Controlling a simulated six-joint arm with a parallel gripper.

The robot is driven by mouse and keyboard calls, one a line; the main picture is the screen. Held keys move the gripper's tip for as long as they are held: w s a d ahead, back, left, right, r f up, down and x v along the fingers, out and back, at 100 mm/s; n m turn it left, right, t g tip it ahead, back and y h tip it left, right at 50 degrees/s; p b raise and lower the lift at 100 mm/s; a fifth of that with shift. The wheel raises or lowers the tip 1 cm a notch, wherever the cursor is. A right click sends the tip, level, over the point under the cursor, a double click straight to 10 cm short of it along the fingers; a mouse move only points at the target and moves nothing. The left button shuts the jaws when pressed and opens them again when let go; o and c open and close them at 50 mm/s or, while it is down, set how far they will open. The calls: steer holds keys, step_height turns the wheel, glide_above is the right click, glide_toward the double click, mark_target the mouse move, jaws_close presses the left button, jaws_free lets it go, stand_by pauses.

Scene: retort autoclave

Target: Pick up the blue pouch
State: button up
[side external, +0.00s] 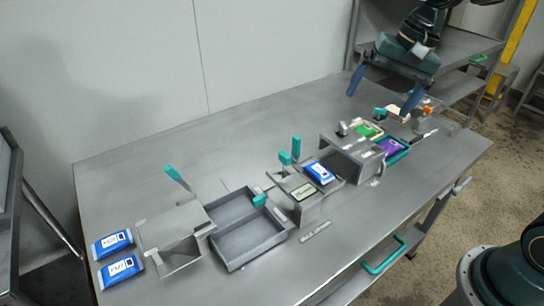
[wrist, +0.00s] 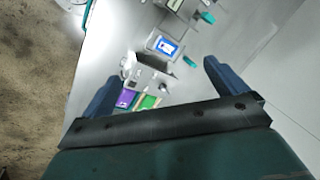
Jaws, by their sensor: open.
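Three blue pouches with white labels show in the side view. One blue pouch (side external: 319,172) lies on a grey box-like unit (side external: 303,206) with a small display at mid-table. Two more, an upper pouch (side external: 113,243) and a lower pouch (side external: 120,270), lie at the table's left end. In the wrist view one blue pouch (wrist: 165,46) shows beyond the fingers. My gripper (side external: 383,93) is open, with nothing seen between its blue fingers, above the right part of the table. It is apart from all the blue pouches. Its fingers also show in the wrist view (wrist: 161,72).
A grey open-ended housing (side external: 350,152) stands between the mid-table pouch and my gripper. Beside it are a green pouch (side external: 368,130) and a purple pouch (side external: 391,146) in a teal-edged tray. A two-part grey tray (side external: 236,266) and a metal chute (side external: 170,232) stand left. The back table is clear.

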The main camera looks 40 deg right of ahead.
steer(key=w+d+f+m+g+y, duration=0.1)
steer(key=w+d+f+m, duration=0.1)
steer(key=w+f+m, duration=0.2)
steer(key=w+d+f+m+g+y, duration=0.1)
steer(key=w+d+f+m, duration=0.1)
steer(key=w+f+m, duration=0.3)
steer(key=w+f, duration=0.4)
steer(key=f, duration=0.2)
steer(key=shift+w+d+f+g+y, duration=0.2)
steer(key=shift+d+f+g+y, duration=0.1)
steer(key=shift+y, duration=0.1)
steer(key=shift+a, duration=0.1)
glide_above(318, 169)
steer(key=d, duration=0.2)
steer(key=shift+w+f, duration=0.1)
steer(key=shift+f, duration=3.85)
steer(key=shift+x, duration=2.6)
steer(key=shift+d, duration=0.1)
